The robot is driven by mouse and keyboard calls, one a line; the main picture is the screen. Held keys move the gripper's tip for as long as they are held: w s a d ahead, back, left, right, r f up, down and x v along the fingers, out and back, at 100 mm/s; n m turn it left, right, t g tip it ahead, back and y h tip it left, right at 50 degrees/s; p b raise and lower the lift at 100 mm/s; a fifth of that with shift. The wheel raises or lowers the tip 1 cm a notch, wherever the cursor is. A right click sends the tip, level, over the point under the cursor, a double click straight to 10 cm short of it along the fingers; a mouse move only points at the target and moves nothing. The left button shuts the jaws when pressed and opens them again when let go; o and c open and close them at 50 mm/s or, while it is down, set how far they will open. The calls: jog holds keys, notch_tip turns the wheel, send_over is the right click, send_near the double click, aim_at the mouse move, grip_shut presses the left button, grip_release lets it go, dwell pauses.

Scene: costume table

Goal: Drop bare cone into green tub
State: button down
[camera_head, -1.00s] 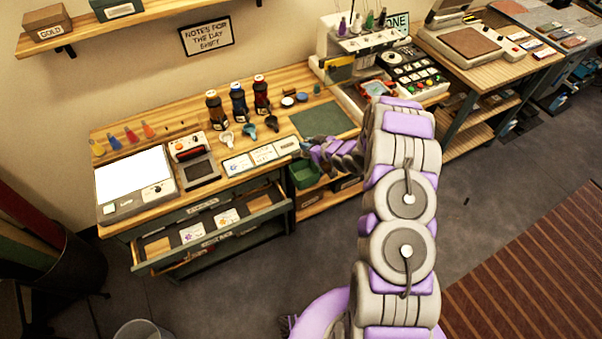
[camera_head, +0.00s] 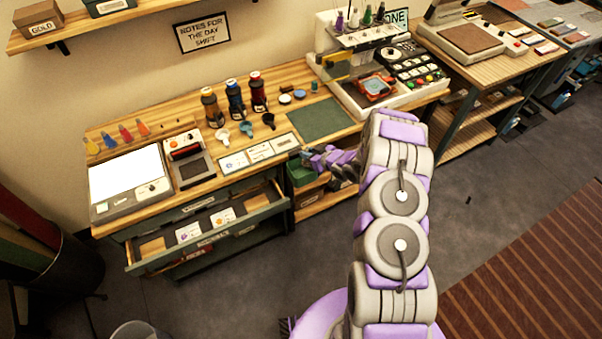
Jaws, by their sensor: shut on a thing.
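The green tub (camera_head: 300,177) sits just right of the open drawer, beside the lower shelf below the worktop. My gripper (camera_head: 307,156) is at the tub, by its upper right rim, pointing left. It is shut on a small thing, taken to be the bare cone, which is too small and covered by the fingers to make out. I cannot tell whether the fingertips are over the tub's opening or just in front of it.
The open drawer (camera_head: 205,230) juts out left of the tub, with cards inside. The worktop edge and green mat (camera_head: 325,119) are just above my gripper. An embroidery machine (camera_head: 345,45) carries several thread cones.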

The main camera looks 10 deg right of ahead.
jog(key=c, duration=1.4)
grip_release()
jog(key=o, duration=0.5)
jog(key=shift+a, duration=0.4)
jog(key=shift+d, duration=0.1)
jog(key=shift+s+d+r, duration=0.15)
jog(key=shift+d, duration=0.05)
jog(key=p+v, duration=0.1)
jog(key=v, duration=1.5)
jog(key=shift+s+d+r+p, duration=0.1)
jog(key=shift+s+r+p, duration=0.05)
jog(key=shift+s+p, duration=0.25)
